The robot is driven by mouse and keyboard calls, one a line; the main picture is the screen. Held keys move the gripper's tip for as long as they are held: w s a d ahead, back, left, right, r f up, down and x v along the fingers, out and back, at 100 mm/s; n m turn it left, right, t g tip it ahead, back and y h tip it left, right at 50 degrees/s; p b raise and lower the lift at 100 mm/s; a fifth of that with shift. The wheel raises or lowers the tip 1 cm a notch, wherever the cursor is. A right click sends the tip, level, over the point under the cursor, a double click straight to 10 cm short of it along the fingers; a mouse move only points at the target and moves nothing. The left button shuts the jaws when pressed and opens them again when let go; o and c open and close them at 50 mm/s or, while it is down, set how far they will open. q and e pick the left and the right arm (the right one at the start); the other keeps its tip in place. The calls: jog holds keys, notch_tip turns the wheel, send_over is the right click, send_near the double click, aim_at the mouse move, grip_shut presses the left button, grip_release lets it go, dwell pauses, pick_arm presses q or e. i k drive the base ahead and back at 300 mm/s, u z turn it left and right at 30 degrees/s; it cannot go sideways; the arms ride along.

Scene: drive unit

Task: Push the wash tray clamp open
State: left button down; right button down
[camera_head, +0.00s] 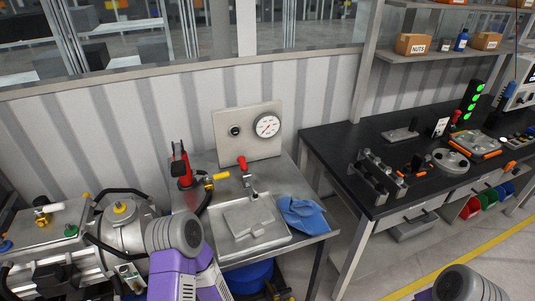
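The wash tray (225,243) is a shallow metal tray on the steel bench left of centre, with a flat grey block (250,217) lying in it. The wash tray clamp (248,180) is at the tray's back edge. Its red handle (242,162) points up and leans slightly left; the clamp's tip is too small to make out clearly. My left arm shows as purple links and a grey rounded joint at the lower left, in front and left of the tray. Neither gripper's fingers are visible.
A gauge panel (221,126) stands behind the tray. A red-handled tool (181,168) and yellow-handled valve (216,178) are left of the clamp. A blue cloth (301,215) lies right of the tray. Machinery (124,215) fills the left; a black-topped bench (345,141) stands right.

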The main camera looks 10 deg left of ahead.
aim_at(242, 159)
jog(key=z, duration=1.4)
jog(key=i, duration=2.15)
jog(key=u, duration=3.55)
